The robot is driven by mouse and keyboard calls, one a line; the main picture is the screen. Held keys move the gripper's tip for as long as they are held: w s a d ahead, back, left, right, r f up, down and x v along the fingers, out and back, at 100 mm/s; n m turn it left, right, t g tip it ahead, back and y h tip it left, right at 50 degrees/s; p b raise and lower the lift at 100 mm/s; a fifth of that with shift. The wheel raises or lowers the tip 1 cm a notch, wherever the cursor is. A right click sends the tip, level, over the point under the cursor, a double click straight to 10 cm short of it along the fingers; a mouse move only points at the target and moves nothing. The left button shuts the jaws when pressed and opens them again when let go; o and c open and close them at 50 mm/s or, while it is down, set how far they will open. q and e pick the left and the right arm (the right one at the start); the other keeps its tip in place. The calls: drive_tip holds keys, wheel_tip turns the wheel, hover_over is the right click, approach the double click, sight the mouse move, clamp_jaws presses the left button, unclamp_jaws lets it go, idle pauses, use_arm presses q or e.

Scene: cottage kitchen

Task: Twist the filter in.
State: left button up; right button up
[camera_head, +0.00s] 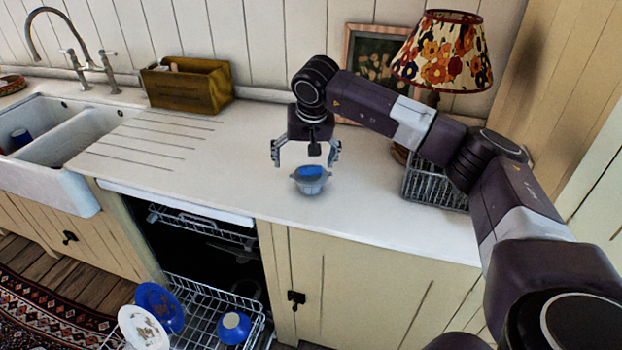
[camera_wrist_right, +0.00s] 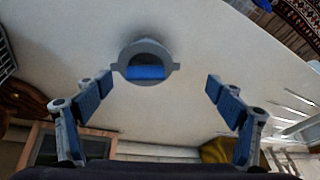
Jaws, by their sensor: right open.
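The filter (camera_head: 311,187) is a small grey cup-shaped piece with side lugs and a blue bar across its top. It stands upright on the white worktop (camera_head: 250,186). In the right wrist view the filter (camera_wrist_right: 146,50) lies ahead of the fingertips, left of the centre line, with its blue bar running crosswise. My right gripper (camera_head: 306,155) is open and empty, pointing down just above and behind the filter, apart from it. Its blue-padded fingers also show in the right wrist view (camera_wrist_right: 160,88). My left gripper is not in view.
Below the worktop is an open dishwasher with its lower rack (camera_head: 196,310) pulled out, holding blue and white plates and a blue bowl (camera_head: 234,327). A wire basket (camera_head: 432,188), floral lamp (camera_head: 445,52), picture frame and wooden box (camera_head: 190,88) stand behind. A sink is at left.

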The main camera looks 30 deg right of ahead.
sight(311, 171)
drive_tip(key=shift+s+d+r+h, duration=0.15)
drive_tip(key=shift+d+r, duration=0.15)
drive_tip(key=shift+d, duration=0.25)
drive_tip(key=shift+w+d+r+h, duration=0.15)
drive_tip(key=shift+d+r, duration=0.1)
drive_tip(key=shift+d, duration=0.25)
drive_tip(key=shift+s+d+f, duration=0.1)
drive_tip(key=shift+d+f, duration=0.05)
drive_tip(key=shift+d, duration=0.1)
drive_tip(key=p+x, duration=0.1)
drive_tip(key=x, duration=0.3)
drive_tip(key=p+x, duration=0.1)
drive_tip(key=x, duration=0.1)
drive_tip(key=shift+s+a+f+p, duration=0.2)
drive_tip(key=shift+a+f+p, duration=0.1)
drive_tip(key=shift+p, duration=0.05)
drive_tip(key=shift+w+d+f, duration=0.1)
drive_tip(key=shift+w+f, duration=0.15)
drive_tip(key=shift+f, duration=0.2)
drive_tip(key=c, duration=0.9)
drive_tip(key=shift+r, duration=0.1)
